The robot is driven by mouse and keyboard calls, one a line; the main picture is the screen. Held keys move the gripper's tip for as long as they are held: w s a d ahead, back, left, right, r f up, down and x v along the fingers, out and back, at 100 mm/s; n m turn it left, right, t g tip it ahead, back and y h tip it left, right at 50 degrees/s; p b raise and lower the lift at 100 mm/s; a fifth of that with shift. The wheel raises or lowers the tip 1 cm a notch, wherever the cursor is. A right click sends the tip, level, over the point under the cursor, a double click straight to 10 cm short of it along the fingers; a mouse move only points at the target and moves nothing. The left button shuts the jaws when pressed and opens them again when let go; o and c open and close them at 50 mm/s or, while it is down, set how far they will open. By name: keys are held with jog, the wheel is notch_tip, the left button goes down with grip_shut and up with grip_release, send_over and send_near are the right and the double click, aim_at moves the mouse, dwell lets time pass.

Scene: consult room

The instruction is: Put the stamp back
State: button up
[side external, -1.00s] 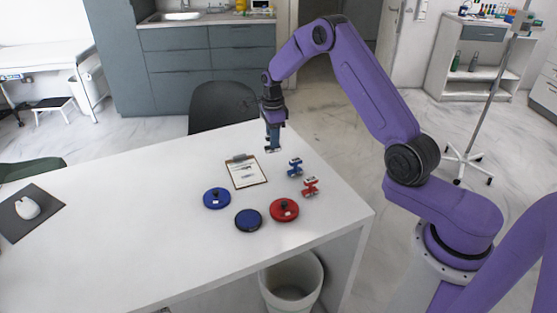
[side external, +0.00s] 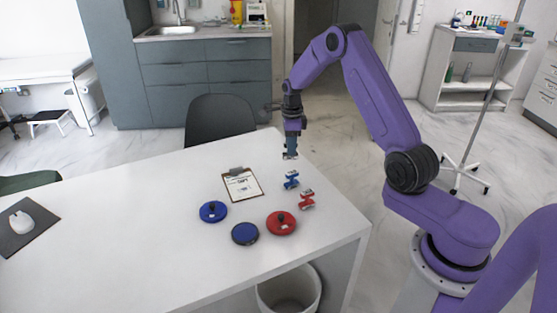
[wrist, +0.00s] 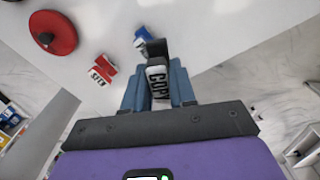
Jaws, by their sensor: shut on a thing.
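My gripper (side external: 290,152) is shut on a dark stamp with a white label reading "COPY" (wrist: 158,82), held above the far right part of the desk. In the wrist view the stamp sits between my fingers (wrist: 158,92). A blue stand (side external: 291,180) is on the desk just nearer than my gripper; it also shows in the wrist view (wrist: 141,35), partly behind the stamp. A red stand (side external: 307,199) is beside it, with a white label in the wrist view (wrist: 102,70). The stamp's underside is hidden.
A clipboard (side external: 242,189) lies left of the stands. A blue lidded pad (side external: 213,213), an open dark-blue ink pad (side external: 245,234) and a red lidded pad (side external: 282,226) lie nearer. A mouse (side external: 20,222) is far left.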

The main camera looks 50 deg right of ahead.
jog(key=shift+w+d+f, duration=0.4)
jog(key=shift+w+f, duration=0.8)
jog(key=shift+w, duration=0.05)
jog(key=shift+w+d+f, duration=0.4)
jog(key=shift+w+f, duration=0.8)
jog(key=shift+f, duration=0.05)
jog(key=shift+w+d+f, duration=0.4)
jog(key=shift+w+f, duration=0.8)
jog(key=shift+w, duration=0.05)
jog(key=shift+f, duration=1.45)
jog(key=shift+f, duration=0.2)
jog(key=o, duration=0.8)
jog(key=shift+o, duration=0.2)
jog(key=shift+r, duration=0.15)
